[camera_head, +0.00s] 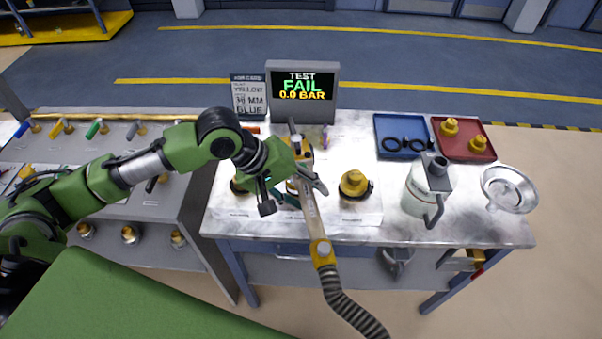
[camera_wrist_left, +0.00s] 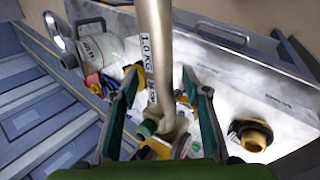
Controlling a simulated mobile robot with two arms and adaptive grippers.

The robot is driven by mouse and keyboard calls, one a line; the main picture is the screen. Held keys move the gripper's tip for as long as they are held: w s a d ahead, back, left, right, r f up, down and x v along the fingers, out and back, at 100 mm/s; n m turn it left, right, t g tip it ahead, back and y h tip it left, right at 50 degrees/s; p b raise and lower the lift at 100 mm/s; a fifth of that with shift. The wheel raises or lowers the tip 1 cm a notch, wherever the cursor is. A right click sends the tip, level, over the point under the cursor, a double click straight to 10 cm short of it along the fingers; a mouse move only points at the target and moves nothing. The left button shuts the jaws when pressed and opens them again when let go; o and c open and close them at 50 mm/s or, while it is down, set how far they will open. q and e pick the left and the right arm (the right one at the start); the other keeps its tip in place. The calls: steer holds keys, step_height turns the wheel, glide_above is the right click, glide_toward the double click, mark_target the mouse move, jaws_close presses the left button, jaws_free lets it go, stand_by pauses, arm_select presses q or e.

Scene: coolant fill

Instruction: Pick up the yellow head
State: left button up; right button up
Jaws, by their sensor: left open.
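Colour-coded pieces lie in a row on the grey cart at the left; one with a yellow handle (camera_head: 57,130) stands between blue and green ones. It looks like the yellow head, though it is small here. My left gripper (camera_head: 294,197) is away from that row, over the metal bench. It is open around or just above a fill tool (camera_head: 310,208) with a yellow collar and black hose. In the left wrist view the tool's silver tube (camera_wrist_left: 153,60) passes between the spread fingers; contact cannot be told. My right gripper is not in view.
Yellow caps, one at the right (camera_head: 354,184), sit on the bench. A white canister (camera_head: 418,190), metal bowl (camera_head: 509,188), blue tray (camera_head: 386,151) and red tray (camera_head: 453,152) stand right. A screen (camera_head: 302,67) reads FAIL, 0.0 BAR. A card (camera_head: 248,97) stands beside it.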

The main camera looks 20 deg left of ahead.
arm_select(q)
steer(key=shift+d+f, duration=0.1)
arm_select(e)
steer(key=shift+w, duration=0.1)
arm_select(q)
jaws_close()
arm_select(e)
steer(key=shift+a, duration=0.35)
arm_select(q)
steer(key=shift+w+r, duration=0.1)
steer(key=shift+r, duration=0.1)
